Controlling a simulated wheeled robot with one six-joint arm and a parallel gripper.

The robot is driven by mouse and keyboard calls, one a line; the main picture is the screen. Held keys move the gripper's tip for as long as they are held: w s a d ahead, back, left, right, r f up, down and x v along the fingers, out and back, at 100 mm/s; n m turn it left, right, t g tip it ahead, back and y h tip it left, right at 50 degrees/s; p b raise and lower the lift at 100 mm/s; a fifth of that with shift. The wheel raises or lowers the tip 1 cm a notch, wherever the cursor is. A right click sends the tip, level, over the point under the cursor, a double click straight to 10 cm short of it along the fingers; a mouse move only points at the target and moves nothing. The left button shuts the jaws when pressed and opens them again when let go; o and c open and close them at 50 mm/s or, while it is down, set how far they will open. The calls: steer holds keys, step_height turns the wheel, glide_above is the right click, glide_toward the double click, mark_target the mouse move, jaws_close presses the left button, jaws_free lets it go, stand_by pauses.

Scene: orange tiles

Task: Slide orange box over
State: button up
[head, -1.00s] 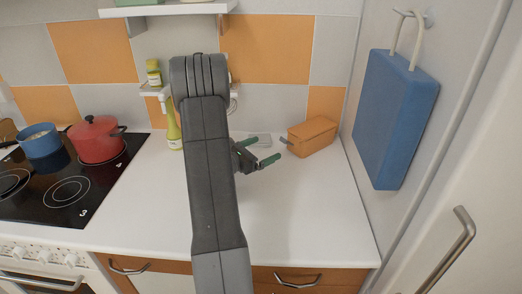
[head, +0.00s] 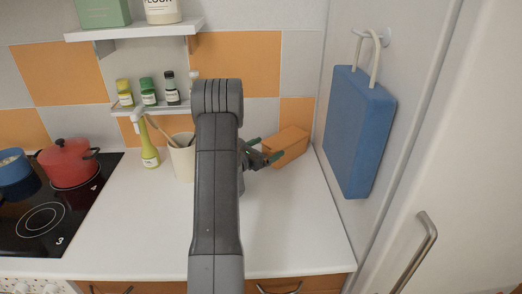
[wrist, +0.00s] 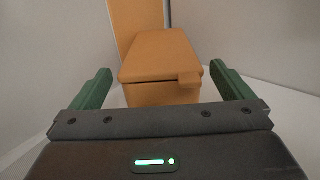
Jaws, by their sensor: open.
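The orange box (head: 287,146) stands on the white counter at the back right, near the right wall. My gripper (head: 266,148) is at its left side in the head view, its green fingers apart. In the wrist view the orange box (wrist: 162,62) is straight ahead, with a small tab on its near face. The open fingers of my gripper (wrist: 160,88) lie to either side of the box's near end, with nothing held. I cannot tell whether a finger touches the box. The box's lower part is hidden behind the gripper body in the wrist view.
A white container (head: 182,160) and a yellow-green bottle (head: 148,145) stand left of my arm. A red pot (head: 68,163) is on the black stove at the left. A blue bag (head: 358,130) hangs on the right wall. The front counter (head: 290,230) is clear.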

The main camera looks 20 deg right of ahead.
steer(key=c, duration=0.9)
steer(key=shift+w+a+b, duration=0.15)
steer(key=shift+a+b, duration=0.35)
steer(key=shift+a, duration=0.45)
steer(key=shift+c, duration=0.2)
steer(key=o, duration=0.9)
steer(key=shift+o, duration=0.2)
steer(key=shift+s+a+f, duration=0.1)
steer(key=shift+s+a, duration=0.1)
steer(key=shift+a, duration=0.3)
steer(key=b+v, duration=0.3)
steer(key=v, duration=0.9)
steer(key=shift+s+a, duration=0.3)
